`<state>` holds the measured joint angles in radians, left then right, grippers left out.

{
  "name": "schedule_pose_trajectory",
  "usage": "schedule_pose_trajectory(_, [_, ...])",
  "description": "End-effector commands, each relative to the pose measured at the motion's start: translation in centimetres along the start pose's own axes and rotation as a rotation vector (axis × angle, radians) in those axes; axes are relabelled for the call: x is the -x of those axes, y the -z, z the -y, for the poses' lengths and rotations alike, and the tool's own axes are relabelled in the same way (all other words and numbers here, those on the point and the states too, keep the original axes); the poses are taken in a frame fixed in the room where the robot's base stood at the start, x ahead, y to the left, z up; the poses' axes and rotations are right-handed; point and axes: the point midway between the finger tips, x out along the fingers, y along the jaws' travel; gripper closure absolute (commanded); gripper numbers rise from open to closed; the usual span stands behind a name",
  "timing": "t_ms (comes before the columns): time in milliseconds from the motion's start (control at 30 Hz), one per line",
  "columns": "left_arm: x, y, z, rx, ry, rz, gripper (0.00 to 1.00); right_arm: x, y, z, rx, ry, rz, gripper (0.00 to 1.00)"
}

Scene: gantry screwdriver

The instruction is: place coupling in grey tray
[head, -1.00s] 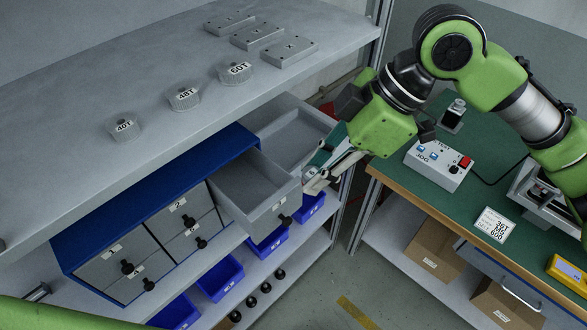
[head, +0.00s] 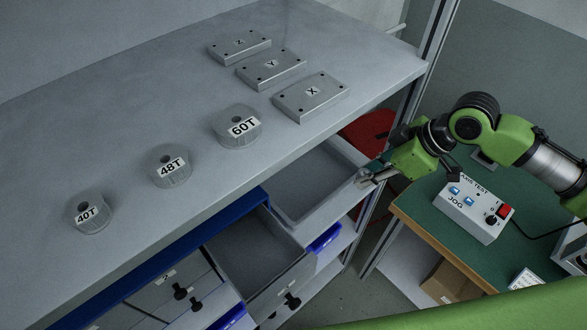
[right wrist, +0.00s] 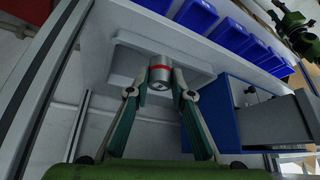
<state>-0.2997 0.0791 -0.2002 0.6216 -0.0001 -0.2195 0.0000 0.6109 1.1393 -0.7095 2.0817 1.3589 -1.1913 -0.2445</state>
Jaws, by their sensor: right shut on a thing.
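The coupling (right wrist: 160,74) is a short silver cylinder with a red band. In the right wrist view it sits between the fingertips of my right gripper (right wrist: 160,88), which is shut on it. The grey tray (right wrist: 122,48) shows behind the coupling there. In the head view the grey tray (head: 309,186) is a shallow open tray beside the blue drawer cabinet, partly under the upper shelf's edge. My right gripper (head: 366,179) is at the tray's right edge; the coupling is hard to make out there. I cannot tell whether it touches the tray. My left gripper is not in view.
An open grey drawer (head: 256,252) juts from the blue cabinet (head: 190,258), close to the tray. The upper shelf (head: 150,125) carries gears and plates above. A shelf post (head: 425,85) stands behind my right gripper. Blue bins (right wrist: 238,38) line the shelf below.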

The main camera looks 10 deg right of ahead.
Motion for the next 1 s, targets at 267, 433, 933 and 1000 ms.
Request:
schedule_pose_trajectory(267, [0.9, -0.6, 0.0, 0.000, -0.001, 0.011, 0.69, -2.8, 1.8, -0.1, -0.006, 0.001, -0.007, 1.00])
schedule_pose_trajectory(433, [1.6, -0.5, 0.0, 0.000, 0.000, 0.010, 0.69, -6.2, 4.0, -0.2, -0.008, 0.000, -0.006, 1.00])
schedule_pose_trajectory(933, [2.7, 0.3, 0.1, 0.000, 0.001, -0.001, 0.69, -11.9, 7.5, -0.3, -0.007, -0.003, -0.004, 1.00])
schedule_pose_trajectory(1000, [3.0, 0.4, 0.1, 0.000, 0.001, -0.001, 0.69, -12.8, 7.7, -0.3, -0.008, -0.002, -0.001, 1.00])
